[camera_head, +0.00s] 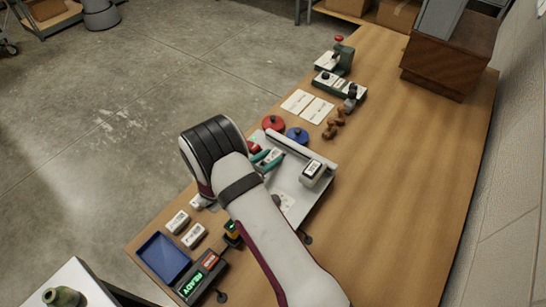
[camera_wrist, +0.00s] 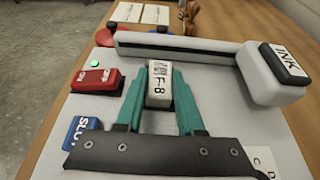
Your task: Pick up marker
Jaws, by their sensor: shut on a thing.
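A small white block (camera_wrist: 158,92) with black lettering that reads like "F-8" stands between my gripper's fingers in the wrist view; I take it to be the marker. My gripper (camera_wrist: 160,76) has two teal fingers, shut on the block's two sides. The block is over the pale grey tray (camera_wrist: 215,98); whether it touches the tray, I cannot tell. In the head view my teal fingers (camera_head: 266,158) show just past my wrist, over the tray (camera_head: 308,193), and my arm hides part of the scene there.
A white bar with an INK-labelled head (camera_wrist: 275,72) lies along the tray's far side. A red block (camera_wrist: 97,80) and a blue block (camera_wrist: 82,132) sit left of my fingers. Red (camera_head: 273,123) and blue (camera_head: 297,134) round pieces stand beyond the tray.

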